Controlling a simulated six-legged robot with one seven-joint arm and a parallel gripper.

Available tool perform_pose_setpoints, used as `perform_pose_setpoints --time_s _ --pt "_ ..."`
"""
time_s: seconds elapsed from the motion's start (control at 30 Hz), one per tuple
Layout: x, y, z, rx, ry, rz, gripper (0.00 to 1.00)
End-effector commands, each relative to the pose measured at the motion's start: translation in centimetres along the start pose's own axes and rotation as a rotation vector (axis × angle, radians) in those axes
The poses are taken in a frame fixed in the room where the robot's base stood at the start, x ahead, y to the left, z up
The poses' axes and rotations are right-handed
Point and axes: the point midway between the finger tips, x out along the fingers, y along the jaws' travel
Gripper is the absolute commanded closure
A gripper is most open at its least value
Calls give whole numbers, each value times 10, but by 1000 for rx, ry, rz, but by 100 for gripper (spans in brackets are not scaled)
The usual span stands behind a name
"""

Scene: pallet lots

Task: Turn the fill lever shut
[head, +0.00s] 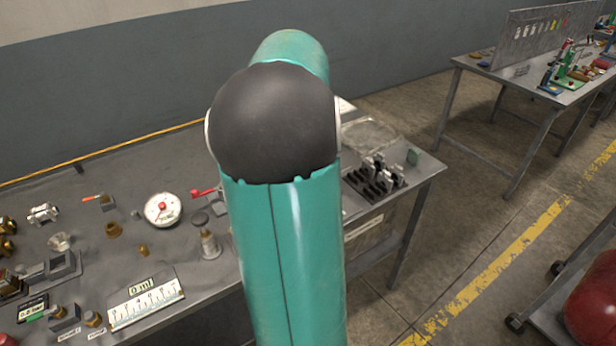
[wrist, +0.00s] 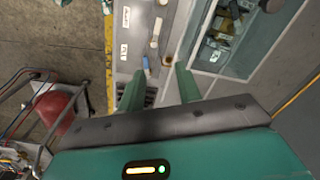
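A small red-handled lever (head: 204,192) shows on the workbench, just left of my arm and right of a round white dial gauge (head: 162,209). Its right part is hidden behind my arm, and I cannot tell for sure if it is the fill lever. My gripper (wrist: 159,84) shows in the wrist view with its two green fingers apart and nothing visible between them. Beyond the fingertips is a light grey surface with white labels (wrist: 125,17) and small pale fittings (wrist: 154,45). My gripper is hidden in the head view.
The grey workbench (head: 120,190) holds brass fittings, a "0 ml" scale plate (head: 146,297) and a black clamp rack (head: 375,177). Another table (head: 540,85) stands at the back right. A red tank (head: 595,300) on a cart is at the lower right. Floor between is clear.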

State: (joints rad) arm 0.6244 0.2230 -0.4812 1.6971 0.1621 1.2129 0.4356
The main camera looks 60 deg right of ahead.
Motion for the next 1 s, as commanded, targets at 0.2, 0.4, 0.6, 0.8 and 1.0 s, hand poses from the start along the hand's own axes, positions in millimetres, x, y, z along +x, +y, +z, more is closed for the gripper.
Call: perform_pose_setpoints --time_s 0.2,0.4,0.6,0.8,1.0 --pt "14 39 -52 176 -3 59 66" --pt "30 42 -54 187 -6 64 66" --pt "67 44 -52 184 -8 65 66" --pt "107 46 -51 181 -7 64 66" --pt "139 48 -51 180 -6 64 66"
